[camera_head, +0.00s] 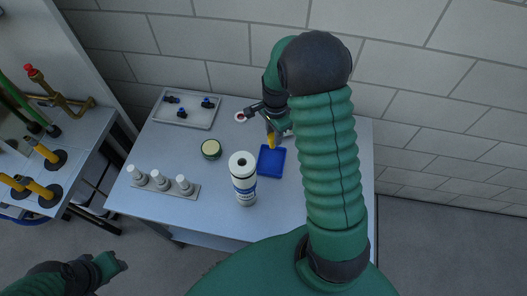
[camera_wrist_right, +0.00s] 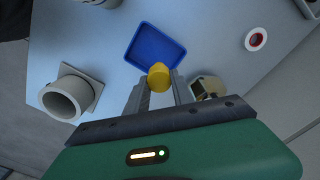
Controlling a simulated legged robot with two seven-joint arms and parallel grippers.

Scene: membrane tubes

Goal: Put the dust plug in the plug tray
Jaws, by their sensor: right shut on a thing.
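The yellow dust plug (camera_wrist_right: 158,76) is held between the fingertips of my right gripper (camera_wrist_right: 157,88), which is shut on it. In the head view the plug (camera_head: 271,141) shows just beyond the far edge of the blue plug tray (camera_head: 270,162). In the wrist view the tray (camera_wrist_right: 146,52) lies just ahead of the plug, and its visible floor is empty. The plug overlaps the tray's near edge there; its height above the table is unclear. My left gripper (camera_head: 112,264) is at the lower left, away from the table, its fingers not clear.
A round pale-topped item (camera_head: 211,149), a rack of white pieces (camera_head: 165,184) and a grey tray of fittings (camera_head: 186,110) are left. A white tube fitting (camera_wrist_right: 69,97) stands near my right gripper.

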